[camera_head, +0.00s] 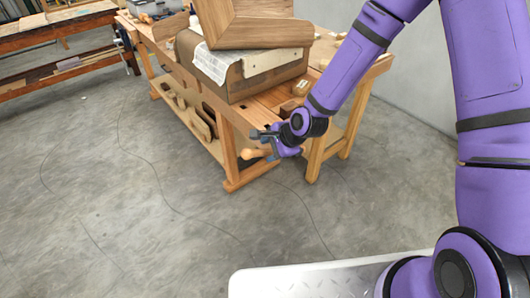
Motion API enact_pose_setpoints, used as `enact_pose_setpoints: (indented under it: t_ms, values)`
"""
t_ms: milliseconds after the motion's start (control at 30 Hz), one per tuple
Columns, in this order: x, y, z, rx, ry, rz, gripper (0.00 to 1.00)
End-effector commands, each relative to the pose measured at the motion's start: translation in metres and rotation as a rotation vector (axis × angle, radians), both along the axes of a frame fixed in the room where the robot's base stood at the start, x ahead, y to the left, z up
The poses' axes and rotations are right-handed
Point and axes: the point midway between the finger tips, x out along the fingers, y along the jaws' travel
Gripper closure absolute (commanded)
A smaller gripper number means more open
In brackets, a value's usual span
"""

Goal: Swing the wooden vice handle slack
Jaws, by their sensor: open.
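The wooden vice handle (252,153) shows as a light-brown rounded end at the front end of the workbench, just left of and below my gripper. My gripper (262,136) is open at the handle, with its dark fingers pointing left. The rest of the handle and most of the vice are hidden behind my gripper and wrist. I cannot tell whether the fingers touch the handle or stand around it.
The wooden workbench (243,118) carries a large bent wood form (245,22) on a curved block (270,84). A lower shelf (188,118) holds wood pieces. Another bench (52,38) stands at the far left. The concrete floor in front is clear apart from thin dark lines.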

Motion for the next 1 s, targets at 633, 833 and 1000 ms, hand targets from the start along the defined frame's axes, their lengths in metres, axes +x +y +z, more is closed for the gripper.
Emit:
enact_pose_setpoints:
  t_ms: [633,833,1000]
  values:
    - [0.011,0.016,-0.026,-0.001,0.0,0.0,0.51]
    - [0.011,0.016,-0.026,-0.001,0.0,0.0,0.97]
    - [0.01,0.016,-0.026,-0.001,-0.002,0.0,1.0]
